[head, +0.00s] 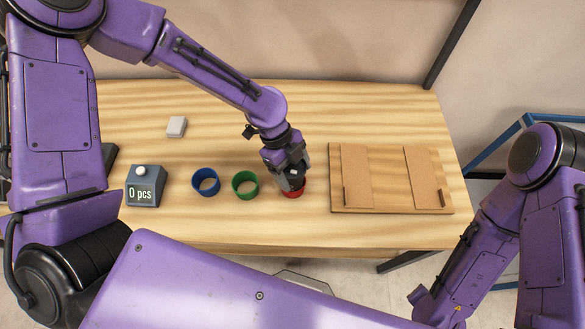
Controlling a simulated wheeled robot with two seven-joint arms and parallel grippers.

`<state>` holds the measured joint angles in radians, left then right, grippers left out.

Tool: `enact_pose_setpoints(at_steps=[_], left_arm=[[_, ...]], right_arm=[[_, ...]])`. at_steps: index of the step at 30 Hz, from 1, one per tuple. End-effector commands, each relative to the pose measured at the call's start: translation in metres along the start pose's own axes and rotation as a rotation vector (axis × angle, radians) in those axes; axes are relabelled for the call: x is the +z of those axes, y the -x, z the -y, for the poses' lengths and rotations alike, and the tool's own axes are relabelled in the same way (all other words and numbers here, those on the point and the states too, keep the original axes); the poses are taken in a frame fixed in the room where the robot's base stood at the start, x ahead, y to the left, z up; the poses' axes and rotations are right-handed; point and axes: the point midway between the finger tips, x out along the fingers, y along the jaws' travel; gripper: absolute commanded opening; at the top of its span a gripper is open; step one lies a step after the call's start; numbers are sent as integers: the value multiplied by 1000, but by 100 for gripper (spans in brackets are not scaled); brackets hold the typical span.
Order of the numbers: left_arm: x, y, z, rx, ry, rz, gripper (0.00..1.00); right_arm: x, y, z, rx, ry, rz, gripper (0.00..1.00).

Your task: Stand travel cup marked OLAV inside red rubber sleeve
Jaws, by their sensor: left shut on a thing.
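The red rubber sleeve (293,194) stands on the wooden table, at the right end of a row of rings. My left gripper (292,178) is directly over it, pointing down, and hides much of it. The gripper is shut on a dark thing, taken to be the travel cup (294,184), which shows only in part between the fingers and the sleeve. No OLAV marking can be read. I cannot tell whether the cup's base is inside the sleeve or just above it. My right gripper is not in view; only parts of that arm show at the right.
A green ring (245,192) and a blue ring (206,190) stand left of the red sleeve. A counter reading "0 pcs" (145,194) is further left. A small white block (177,126) lies behind. A wooden board (388,205) with two brown panels lies to the right.

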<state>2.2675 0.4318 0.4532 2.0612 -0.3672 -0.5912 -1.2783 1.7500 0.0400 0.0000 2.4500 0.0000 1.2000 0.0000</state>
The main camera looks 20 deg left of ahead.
Motion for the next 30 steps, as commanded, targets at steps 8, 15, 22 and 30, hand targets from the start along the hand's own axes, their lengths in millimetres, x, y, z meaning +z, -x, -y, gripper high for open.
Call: enact_pose_setpoints(at_steps=[8,15,22,30], left_arm=[[3,-7,0,0,0,0,62],[4,-10,0,0,0,0,100],[4,-10,0,1,0,0,100],[0,0,0,0,0,0,100]], right_arm=[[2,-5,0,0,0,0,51],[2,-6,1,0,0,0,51],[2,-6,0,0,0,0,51],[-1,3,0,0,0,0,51]])
